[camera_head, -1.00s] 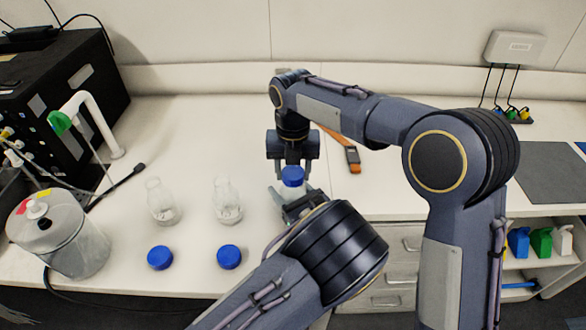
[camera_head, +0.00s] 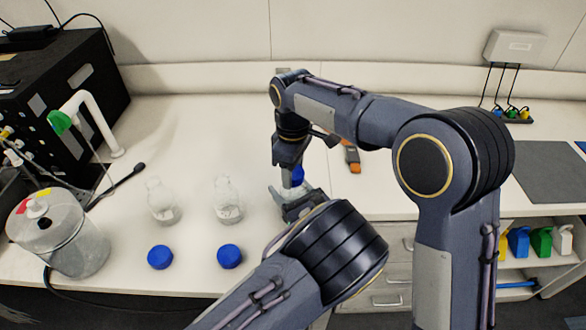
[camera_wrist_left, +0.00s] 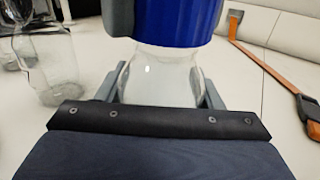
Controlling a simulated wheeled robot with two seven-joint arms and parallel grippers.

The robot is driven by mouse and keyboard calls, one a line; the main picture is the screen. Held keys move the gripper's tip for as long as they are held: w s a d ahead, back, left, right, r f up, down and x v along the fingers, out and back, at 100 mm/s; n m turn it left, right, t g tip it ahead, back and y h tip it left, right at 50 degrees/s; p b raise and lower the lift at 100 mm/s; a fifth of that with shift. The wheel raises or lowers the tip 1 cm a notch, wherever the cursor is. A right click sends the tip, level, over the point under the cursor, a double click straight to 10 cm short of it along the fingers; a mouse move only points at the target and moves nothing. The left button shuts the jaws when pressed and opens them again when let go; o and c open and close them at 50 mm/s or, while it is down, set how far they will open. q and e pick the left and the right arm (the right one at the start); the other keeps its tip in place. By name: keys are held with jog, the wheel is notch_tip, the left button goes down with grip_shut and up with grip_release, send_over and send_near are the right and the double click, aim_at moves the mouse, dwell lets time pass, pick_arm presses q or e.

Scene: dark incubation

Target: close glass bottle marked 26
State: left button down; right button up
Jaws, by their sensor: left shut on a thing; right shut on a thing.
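A clear glass bottle (camera_wrist_left: 160,82) with a blue cap (camera_wrist_left: 180,20) on top stands between my left gripper's fingers in the left wrist view. No number is readable on it. My left gripper (camera_head: 298,205) is shut on this bottle from the front. My right gripper (camera_head: 292,178) comes down from above and is shut on the blue cap (camera_head: 298,175), which is partly hidden behind it in the head view. Whether the cap is fully seated on the neck cannot be told.
Two open glass bottles (camera_head: 162,202) (camera_head: 228,200) stand to the left, with two blue caps (camera_head: 160,257) (camera_head: 230,256) lying in front of them. An orange-and-grey tool (camera_head: 351,157) lies behind right.

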jog(key=m, duration=0.5)
jog(key=shift+m, duration=0.3)
jog(key=m, duration=0.7)
jog(key=o, duration=1.1)
jog(key=shift+r, duration=2.25)
jog(key=shift+c, duration=0.5)
